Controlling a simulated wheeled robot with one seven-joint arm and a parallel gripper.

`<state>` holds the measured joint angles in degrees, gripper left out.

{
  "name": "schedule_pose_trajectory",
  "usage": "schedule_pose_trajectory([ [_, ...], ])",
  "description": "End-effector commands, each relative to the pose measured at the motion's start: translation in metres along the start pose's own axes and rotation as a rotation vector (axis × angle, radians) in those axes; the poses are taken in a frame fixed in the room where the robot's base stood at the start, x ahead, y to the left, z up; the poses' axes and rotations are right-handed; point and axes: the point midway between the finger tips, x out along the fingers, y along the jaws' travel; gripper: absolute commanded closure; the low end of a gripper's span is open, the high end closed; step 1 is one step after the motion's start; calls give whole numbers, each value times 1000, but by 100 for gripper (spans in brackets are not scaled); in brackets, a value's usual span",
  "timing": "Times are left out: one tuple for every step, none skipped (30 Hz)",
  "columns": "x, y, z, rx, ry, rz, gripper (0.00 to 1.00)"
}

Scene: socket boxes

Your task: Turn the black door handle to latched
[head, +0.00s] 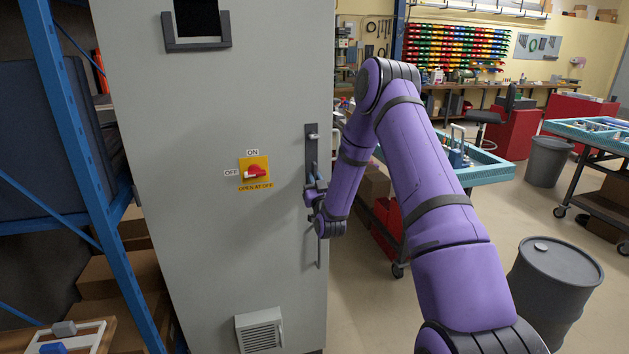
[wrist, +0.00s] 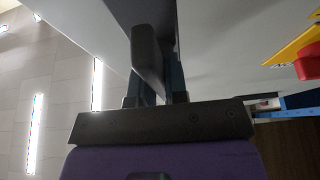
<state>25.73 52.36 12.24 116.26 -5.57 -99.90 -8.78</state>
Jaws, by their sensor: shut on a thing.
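The tall grey cabinet door (head: 220,260) fills the left-centre of the head view. Its black door handle (head: 311,150) is mounted near the door's right edge, with a long dark backplate. My gripper (head: 313,193) is at the handle, shut on it, and hides part of the lever. In the wrist view the dark handle bar (wrist: 147,50) passes between the fingers, close to the camera. The lever's exact angle is hard to make out behind my gripper.
A red rotary switch (head: 256,171) on a yellow plate sits left of the handle, its white tip towards OFF. A blue shelf rack (head: 62,130) stands at the left. A dark drum (head: 553,285) and a teal cart (head: 488,170) stand at the right.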

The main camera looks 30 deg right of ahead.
Motion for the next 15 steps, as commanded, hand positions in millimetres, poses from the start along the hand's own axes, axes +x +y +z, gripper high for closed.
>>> schedule_pose_trajectory([
  [-1, 0, 1, 6, -3, 2, 100],
  [-1, 0, 1, 7, -3, 3, 100],
  [-1, 0, 1, 9, -3, 3, 100],
  [-1, 0, 1, 10, -3, 4, 100],
  [-1, 0, 1, 10, -3, 4, 100],
  [-1, 0, 1, 10, -3, 4, 100],
  [-1, 0, 1, 10, -3, 4, 100],
  [-1, 0, 1, 10, -3, 4, 100],
  [-1, 0, 1, 10, -3, 4, 100],
  [-1, 0, 1, 10, -3, 4, 100],
  [-1, 0, 1, 10, -3, 4, 100],
  [-1, 0, 1, 10, -3, 4, 100],
  [-1, 0, 1, 10, -3, 4, 100],
  [-1, 0, 1, 10, -3, 4, 81],
  [-1, 0, 1, 10, -3, 4, 72],
])
